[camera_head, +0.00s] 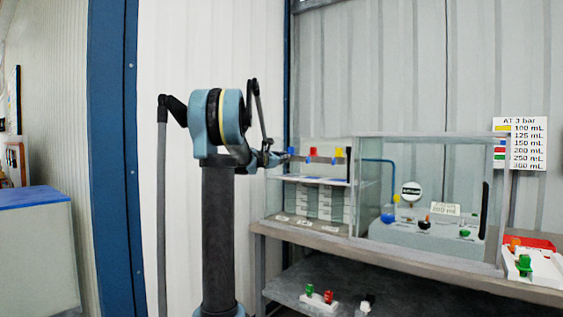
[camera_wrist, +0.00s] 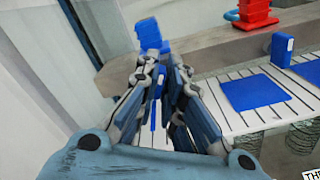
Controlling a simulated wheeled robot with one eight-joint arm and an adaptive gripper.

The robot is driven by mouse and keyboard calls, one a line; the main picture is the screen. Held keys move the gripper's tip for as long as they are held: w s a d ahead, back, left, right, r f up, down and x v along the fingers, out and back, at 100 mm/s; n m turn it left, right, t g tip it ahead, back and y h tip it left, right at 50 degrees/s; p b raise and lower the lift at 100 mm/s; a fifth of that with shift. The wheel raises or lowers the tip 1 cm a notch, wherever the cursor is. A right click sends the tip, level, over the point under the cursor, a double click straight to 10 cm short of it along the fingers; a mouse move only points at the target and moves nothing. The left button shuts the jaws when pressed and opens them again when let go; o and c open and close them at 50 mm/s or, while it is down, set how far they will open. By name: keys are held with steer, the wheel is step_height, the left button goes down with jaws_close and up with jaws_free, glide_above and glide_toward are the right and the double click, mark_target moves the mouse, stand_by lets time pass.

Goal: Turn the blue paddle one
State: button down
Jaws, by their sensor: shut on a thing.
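The blue paddle (camera_head: 291,153) is at the left end of a row of coloured paddles above a white slatted shelf. In the wrist view the blue paddle (camera_wrist: 148,34) shows just beyond my fingertips, its top clear of them. My gripper (camera_head: 283,159) reaches it from the left. In the wrist view my gripper (camera_wrist: 163,68) has its fingers drawn together at the lower part of the blue paddle. The fingers hide that lower part and the exact contact.
A red paddle (camera_head: 313,154) and a yellow paddle (camera_head: 338,153) stand to the right. Blue pads (camera_wrist: 252,92) lie on the slatted shelf (camera_wrist: 222,118). A glass case (camera_head: 430,205) stands on the right of the bench (camera_head: 390,257). Corrugated wall rises behind.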

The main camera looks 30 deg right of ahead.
steer(key=m, duration=1.1)
steer(key=shift+s+f+m, duration=0.2)
steer(key=shift+f+m, duration=0.2)
stand_by(0.3)
steer(key=c, duration=1.7)
jaws_free()
steer(key=shift+f, duration=0.1)
steer(key=v, duration=1.2)
